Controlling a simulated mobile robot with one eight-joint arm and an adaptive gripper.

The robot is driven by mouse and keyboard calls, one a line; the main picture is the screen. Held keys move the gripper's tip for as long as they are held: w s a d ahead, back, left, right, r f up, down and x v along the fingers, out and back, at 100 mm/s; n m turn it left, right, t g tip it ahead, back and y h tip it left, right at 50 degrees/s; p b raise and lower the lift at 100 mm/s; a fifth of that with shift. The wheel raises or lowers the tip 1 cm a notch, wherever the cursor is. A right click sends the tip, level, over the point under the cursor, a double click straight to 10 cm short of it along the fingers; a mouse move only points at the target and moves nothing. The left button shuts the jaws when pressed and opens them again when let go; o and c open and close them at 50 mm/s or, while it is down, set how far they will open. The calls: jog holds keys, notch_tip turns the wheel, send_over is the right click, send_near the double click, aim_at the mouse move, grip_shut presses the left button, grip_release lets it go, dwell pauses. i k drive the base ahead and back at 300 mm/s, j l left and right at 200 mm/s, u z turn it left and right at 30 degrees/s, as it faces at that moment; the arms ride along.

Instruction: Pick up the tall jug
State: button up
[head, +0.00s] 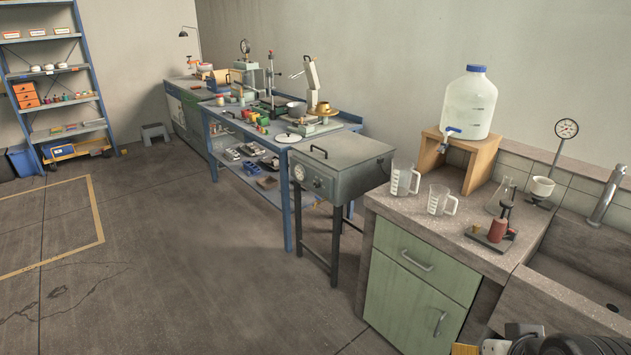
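Two clear measuring jugs with white markings and handles on their right sides stand upright on the concrete bench (425,222). The left jug (403,179) looks the taller and stands near the bench's left end. The shorter jug (439,201) stands to its right and closer to the front edge, with a small gap between them. Dark parts at the bottom right edge look like part of my arm. My gripper's fingers do not show, and nothing covers either jug.
A large water bottle (468,104) with a blue cap and tap sits on a wooden stand (480,160) behind the jugs. A glass flask (500,197), a red-brown device (498,226) and a sink (580,280) lie to the right. A grey metal box (340,168) stands left of the bench.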

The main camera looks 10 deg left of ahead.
aim_at(402, 171)
jog(key=z, duration=2.1)
jog(key=u, duration=2.2)
jog(key=i+j, duration=0.15)
jog(key=i, duration=0.3)
jog(key=i+j+z, duration=0.1)
jog(key=i, duration=0.4)
jog(key=i+j+z, duration=0.1)
jog(key=i+j, duration=0.2)
jog(key=i, duration=0.15)
jog(key=i+j, duration=0.25)
jog(key=i, duration=0.2)
jog(key=i+j+z, duration=0.1)
jog(key=i+j, duration=0.15)
jog(key=i, duration=0.2)
